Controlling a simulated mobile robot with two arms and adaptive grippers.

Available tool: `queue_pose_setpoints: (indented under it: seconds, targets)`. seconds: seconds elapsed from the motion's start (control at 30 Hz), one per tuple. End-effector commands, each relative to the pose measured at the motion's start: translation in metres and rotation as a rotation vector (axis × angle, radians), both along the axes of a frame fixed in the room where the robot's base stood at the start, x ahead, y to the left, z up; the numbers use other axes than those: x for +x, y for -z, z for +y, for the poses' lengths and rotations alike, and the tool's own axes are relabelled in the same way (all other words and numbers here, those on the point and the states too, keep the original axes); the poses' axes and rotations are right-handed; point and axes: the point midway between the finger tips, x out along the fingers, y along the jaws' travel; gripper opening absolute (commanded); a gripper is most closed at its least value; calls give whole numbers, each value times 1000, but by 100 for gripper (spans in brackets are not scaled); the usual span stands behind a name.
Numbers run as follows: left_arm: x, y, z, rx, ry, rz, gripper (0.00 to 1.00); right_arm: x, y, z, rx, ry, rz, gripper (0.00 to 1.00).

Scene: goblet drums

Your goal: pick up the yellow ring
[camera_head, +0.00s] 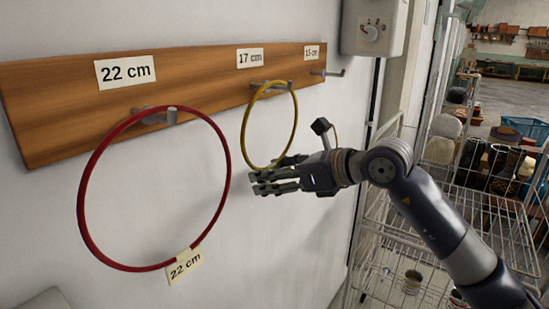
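The yellow ring (245,136) hangs from a metal peg under the 17 cm label (250,57) on a wooden board. My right gripper (262,178) reaches in from the right at the ring's lower edge. Its fingers overlap the bottom of the ring in the picture. Small gaps show between finger parts, but I cannot tell whether they grip the ring. The ring still hangs over its peg (272,86). My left gripper is not in view.
A larger red ring (83,200) with a 22 cm tag (185,265) hangs to the left. The wooden board (60,110) runs along the white wall. A bare peg (330,73) is at right. A wire rack (385,250) stands behind my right arm.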

Motion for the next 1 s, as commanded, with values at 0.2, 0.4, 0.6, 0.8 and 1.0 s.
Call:
queue_pose_setpoints:
  seconds: [0.2, 0.4, 0.6, 0.8, 1.0]
  targets:
    - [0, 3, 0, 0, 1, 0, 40, 0, -6, 0, 1, 0, -4, 26]
    - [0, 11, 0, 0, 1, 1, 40, 1, -24, 0, 3, 1, -5, 26]
    - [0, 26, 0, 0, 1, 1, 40, -28, -34, 1, -2, -3, -6, 26]
    - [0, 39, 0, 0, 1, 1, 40, -71, -40, 2, -1, -3, -7, 26]
    - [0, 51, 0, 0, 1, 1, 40, -111, -44, 3, 0, -1, -7, 26]
